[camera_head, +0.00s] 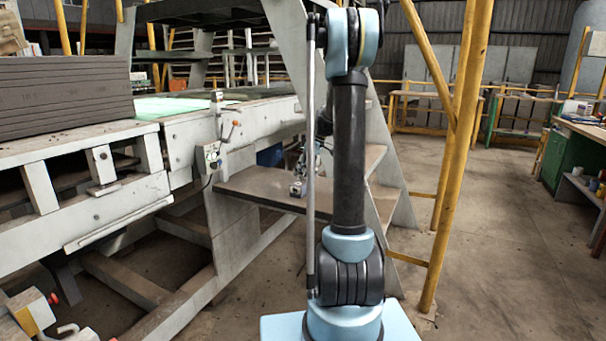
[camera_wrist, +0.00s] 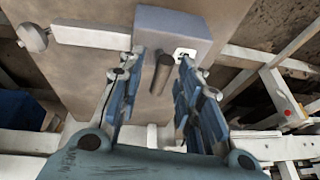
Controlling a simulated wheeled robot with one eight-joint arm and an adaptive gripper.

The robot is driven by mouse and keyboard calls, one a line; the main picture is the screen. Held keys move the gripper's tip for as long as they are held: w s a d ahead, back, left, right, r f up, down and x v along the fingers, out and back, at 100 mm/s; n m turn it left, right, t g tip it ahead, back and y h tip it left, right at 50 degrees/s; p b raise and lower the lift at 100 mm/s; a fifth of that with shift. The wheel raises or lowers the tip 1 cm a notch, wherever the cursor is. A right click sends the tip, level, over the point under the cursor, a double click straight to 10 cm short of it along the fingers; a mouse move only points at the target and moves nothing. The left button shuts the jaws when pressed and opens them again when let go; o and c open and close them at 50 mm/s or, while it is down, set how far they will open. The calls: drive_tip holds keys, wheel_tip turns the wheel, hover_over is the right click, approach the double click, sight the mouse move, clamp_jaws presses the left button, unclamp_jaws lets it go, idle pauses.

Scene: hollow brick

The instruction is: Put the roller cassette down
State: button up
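In the wrist view a grey block (camera_wrist: 180,28) with a short brown cylinder (camera_wrist: 162,74) sticking out, which looks like the roller cassette, is at the top centre, over a flat tan plate (camera_wrist: 85,75). My gripper (camera_wrist: 162,60) has its two fingers spread on either side of the cylinder, with gaps on both sides. The fingertips are close to the block; I cannot tell whether they touch it. In the head view a small grey object (camera_head: 297,188) sits on the brown step plate (camera_head: 255,186), partly hidden by my arm, with my gripper just above it.
A pale bar with a round knob (camera_wrist: 32,37) runs beside the block. In the head view a stack of grey slabs (camera_head: 65,95) lies on the machine at left. A yellow post (camera_head: 460,150) stands close at right. Open floor (camera_head: 510,240) lies beyond it.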

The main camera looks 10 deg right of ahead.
drive_tip(key=v, duration=1.2)
drive_tip(key=s+a+m+h, duration=0.1)
drive_tip(key=s+a+m, duration=0.25)
drive_tip(key=s, duration=0.95)
drive_tip(key=s+f+m+h, duration=0.1)
drive_tip(key=s+f, duration=0.4)
drive_tip(key=s, duration=0.5)
drive_tip(key=s+a+f+m+h, duration=0.1)
drive_tip(key=s+f+m, duration=0.2)
drive_tip(key=s+f, duration=0.3)
drive_tip(key=s+f+m+h, duration=0.1)
drive_tip(key=s+f+m, duration=0.2)
drive_tip(key=s, duration=1.1)
wheel_tip(320, 180, down, 3)
drive_tip(key=shift+s+a+f+t, duration=0.1)
drive_tip(key=shift+s+a+t, duration=0.2)
drive_tip(key=shift+s, duration=0.1)
